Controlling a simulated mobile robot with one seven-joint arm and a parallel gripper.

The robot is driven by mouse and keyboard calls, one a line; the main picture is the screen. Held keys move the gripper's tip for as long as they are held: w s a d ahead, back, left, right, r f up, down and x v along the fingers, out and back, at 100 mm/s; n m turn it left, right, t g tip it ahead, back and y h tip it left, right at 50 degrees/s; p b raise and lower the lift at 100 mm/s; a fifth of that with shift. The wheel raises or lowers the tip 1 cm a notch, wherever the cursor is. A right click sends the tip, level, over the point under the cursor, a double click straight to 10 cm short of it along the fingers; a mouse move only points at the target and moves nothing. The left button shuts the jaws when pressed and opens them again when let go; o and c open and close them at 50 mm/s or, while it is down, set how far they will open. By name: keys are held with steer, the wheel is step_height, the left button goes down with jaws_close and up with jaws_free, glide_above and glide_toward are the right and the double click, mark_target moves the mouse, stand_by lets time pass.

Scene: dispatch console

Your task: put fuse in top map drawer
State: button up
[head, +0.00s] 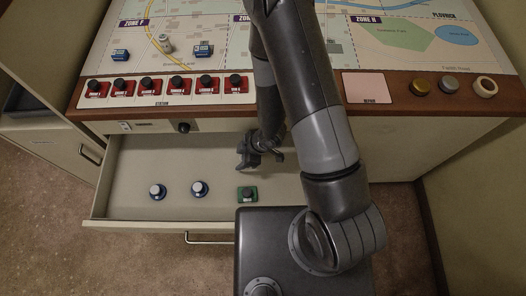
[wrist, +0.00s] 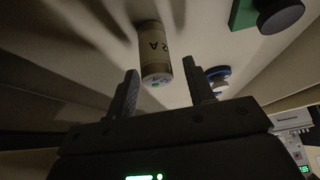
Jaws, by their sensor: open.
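The fuse (wrist: 153,50) is a beige cylinder marked "2A" in the wrist view, just ahead of my gripper, with its near end in line with the gap between the fingertips. Bare room shows between it and each finger. My gripper (head: 260,158) is open and reaches down inside the pulled-out top map drawer (head: 125,162). In the wrist view my gripper (wrist: 160,77) has its two dark fingers spread apart. The fuse seems to be over or on the pale drawer floor; I cannot tell whether it touches. It is hidden or too small in the head view.
Two blue-and-white knobs (head: 157,191) (head: 199,188) and a green block with a black knob (head: 247,194) sit in the drawer. The console top (head: 410,88) stands above it, with several red switches. The drawer's left part has clear floor.

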steer(key=shift+r, duration=0.55)
steer(key=d+r, duration=0.4)
steer(key=d, duration=1)
steer(key=shift+d+r, duration=0.2)
steer(key=shift+d, duration=0.05)
steer(key=shift+s, duration=0.1)
